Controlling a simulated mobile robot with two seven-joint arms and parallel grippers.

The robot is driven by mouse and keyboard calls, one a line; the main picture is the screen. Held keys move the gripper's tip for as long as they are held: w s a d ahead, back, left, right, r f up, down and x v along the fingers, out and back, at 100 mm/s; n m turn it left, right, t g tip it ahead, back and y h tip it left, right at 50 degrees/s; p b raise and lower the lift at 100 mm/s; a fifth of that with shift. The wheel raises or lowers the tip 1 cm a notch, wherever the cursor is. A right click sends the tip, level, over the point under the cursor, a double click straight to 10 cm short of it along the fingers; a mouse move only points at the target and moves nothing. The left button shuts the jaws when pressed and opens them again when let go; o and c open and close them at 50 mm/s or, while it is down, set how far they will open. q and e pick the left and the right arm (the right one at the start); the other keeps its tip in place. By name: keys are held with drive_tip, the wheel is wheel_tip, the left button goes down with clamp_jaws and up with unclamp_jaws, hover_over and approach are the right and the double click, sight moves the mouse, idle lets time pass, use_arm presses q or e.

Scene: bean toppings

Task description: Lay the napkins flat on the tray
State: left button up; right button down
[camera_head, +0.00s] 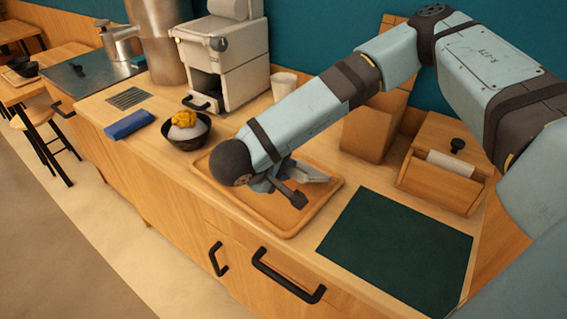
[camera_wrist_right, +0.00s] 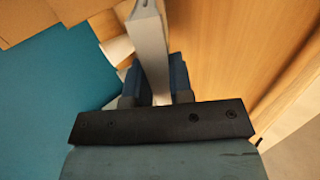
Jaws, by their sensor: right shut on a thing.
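The wooden tray (camera_head: 277,227) lies on the counter, partly hidden by my right forearm. My right gripper (camera_head: 300,188) is low over the tray, pointing to the right. In the right wrist view, its fingers (camera_wrist_right: 154,88) are shut on a pale grey-white flat strip, which looks like a napkin (camera_wrist_right: 149,45) seen edge-on. Whether the napkin touches the tray is hidden. More white napkin (camera_head: 452,165) shows in the wooden napkin box (camera_head: 436,189) at the right. My left gripper is out of view.
A dark bowl (camera_head: 172,137) with a white and yellow topping stands left of the tray, beside a blue folded cloth (camera_head: 130,125). A dark green mat (camera_head: 395,250) lies to the right. A coffee machine (camera_head: 222,60) and a white cup (camera_head: 284,86) stand behind.

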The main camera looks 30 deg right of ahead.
drive_tip(key=shift+f, duration=0.1)
drive_tip(key=c, duration=1.1)
unclamp_jaws()
drive_tip(key=shift+o, duration=1.1)
drive_tip(key=o, duration=0.9)
